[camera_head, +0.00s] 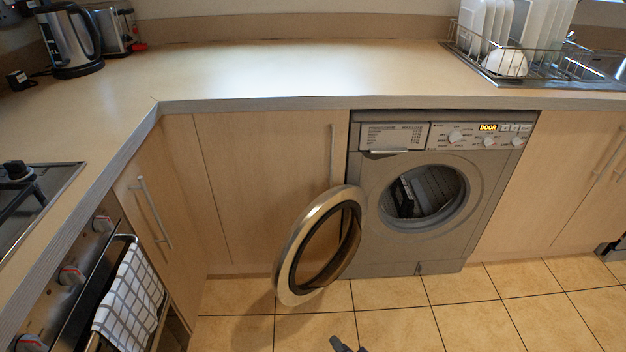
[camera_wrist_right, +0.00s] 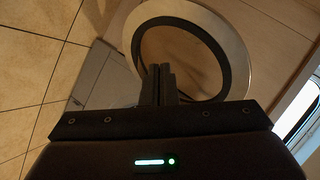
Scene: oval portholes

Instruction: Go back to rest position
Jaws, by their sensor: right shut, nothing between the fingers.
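My right gripper (camera_head: 341,344) barely shows at the bottom edge of the head view, over the floor in front of the washing machine. In the right wrist view the right gripper (camera_wrist_right: 157,70) has its two dark fingers together with nothing between them. The round washing machine door (camera_head: 318,245) is swung open to the left; in the wrist view the door (camera_wrist_right: 133,40) appears behind the fingers, and I cannot tell how near it is. My left gripper is in neither view.
The washing machine (camera_head: 490,200) stands under the counter, with a dark item (camera_head: 404,197) in its drum opening. The oven with a checked towel (camera_head: 128,300) is at the left. A kettle (camera_head: 70,42) and dish rack (camera_head: 510,65) stand on the counter. The tiled floor (camera_head: 480,327) is clear.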

